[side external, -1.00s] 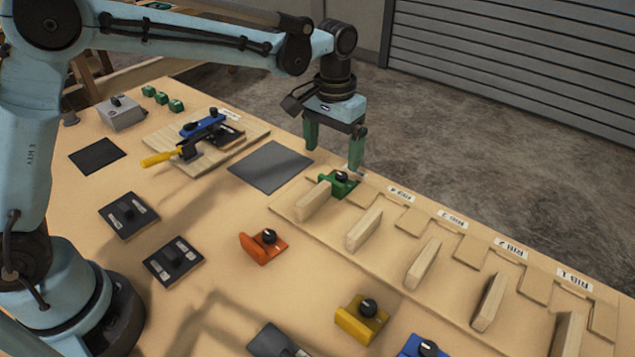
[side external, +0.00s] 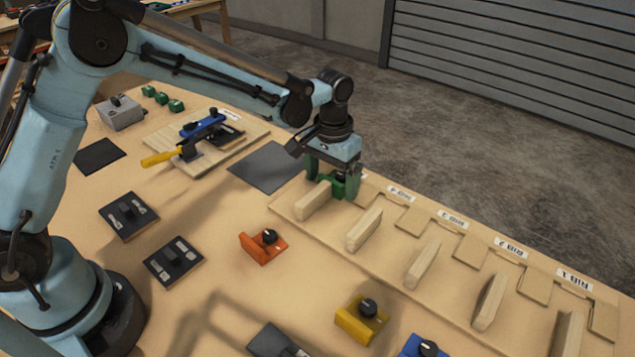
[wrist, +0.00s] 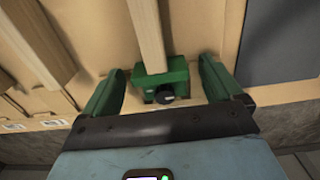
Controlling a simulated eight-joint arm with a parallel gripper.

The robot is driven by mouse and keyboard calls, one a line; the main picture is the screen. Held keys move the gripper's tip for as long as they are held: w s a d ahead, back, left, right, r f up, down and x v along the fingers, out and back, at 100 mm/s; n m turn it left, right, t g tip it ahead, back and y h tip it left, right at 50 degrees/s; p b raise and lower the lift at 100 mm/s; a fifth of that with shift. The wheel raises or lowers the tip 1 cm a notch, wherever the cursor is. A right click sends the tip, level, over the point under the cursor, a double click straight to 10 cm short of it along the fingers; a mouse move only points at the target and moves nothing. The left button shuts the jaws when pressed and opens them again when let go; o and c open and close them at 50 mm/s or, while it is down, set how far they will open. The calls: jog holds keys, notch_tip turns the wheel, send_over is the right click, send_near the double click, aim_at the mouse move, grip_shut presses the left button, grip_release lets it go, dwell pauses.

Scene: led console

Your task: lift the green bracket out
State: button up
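The green bracket (wrist: 165,78) with its black knob sits at the end of a wooden rib on the light wooden board, between my two green fingers in the wrist view. In the side external view the green bracket (side external: 343,187) is mostly hidden by my gripper. My gripper (wrist: 160,85) is open, with a gap between each finger and the bracket. In the side external view my gripper (side external: 335,182) is low over the far end of the board, its fingers down around the bracket.
Several wooden ribs (side external: 365,230) stand in a row on the board to the right. An orange bracket (side external: 263,246), a yellow bracket (side external: 362,320) and a blue bracket (side external: 423,346) lie on the table. A dark mat (side external: 262,168) lies left of my gripper.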

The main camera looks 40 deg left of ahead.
aim_at(332, 182)
jog(key=c, duration=1.1)
jog(key=shift+r, duration=0.1)
jog(key=shift+r, duration=0.55)
jog(key=r, duration=0.3)
jog(key=shift+s+d+r, duration=0.15)
jog(key=shift+s+d, duration=0.1)
jog(key=shift+s+d+r, duration=1.25)
jog(key=shift+d+r, duration=0.05)
jog(key=shift+r, duration=0.45)
jog(key=shift+s+d+r, duration=1.3)
jog(key=shift+d+r, duration=0.05)
jog(key=shift+r, duration=0.4)
jog(key=shift+s+d+r, duration=1.25)
jog(key=shift+d+r, duration=0.05)
jog(key=shift+r, duration=0.45)
